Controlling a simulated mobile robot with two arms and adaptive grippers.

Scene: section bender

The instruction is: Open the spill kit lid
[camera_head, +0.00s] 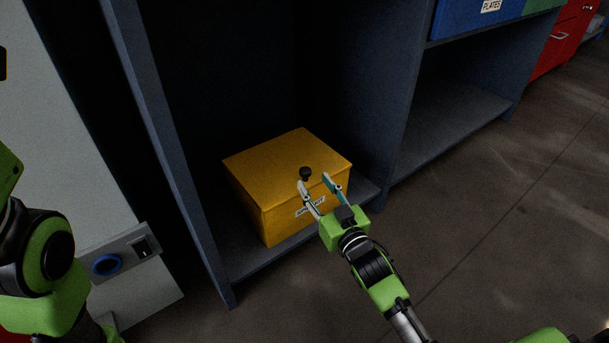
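The spill kit (270,199) is a yellow box on the bottom shelf of a dark blue shelving unit. Its lid (278,157) lies flat and closed on top. A black round knob (305,173) stands at the lid's front edge. A white label on the front is partly hidden by my gripper. My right gripper (316,180) is in front of the box with its fingers spread, near the knob; I cannot tell whether a finger touches it. My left arm shows at the left edge, but its gripper is out of view.
The shelf's upright panels (171,150) stand on both sides of the box. A grey-white cabinet (70,130) with a blue-ringed button (107,265) is at left. A blue bin (475,18) labelled PLATES is at upper right. The floor (500,240) at right is clear.

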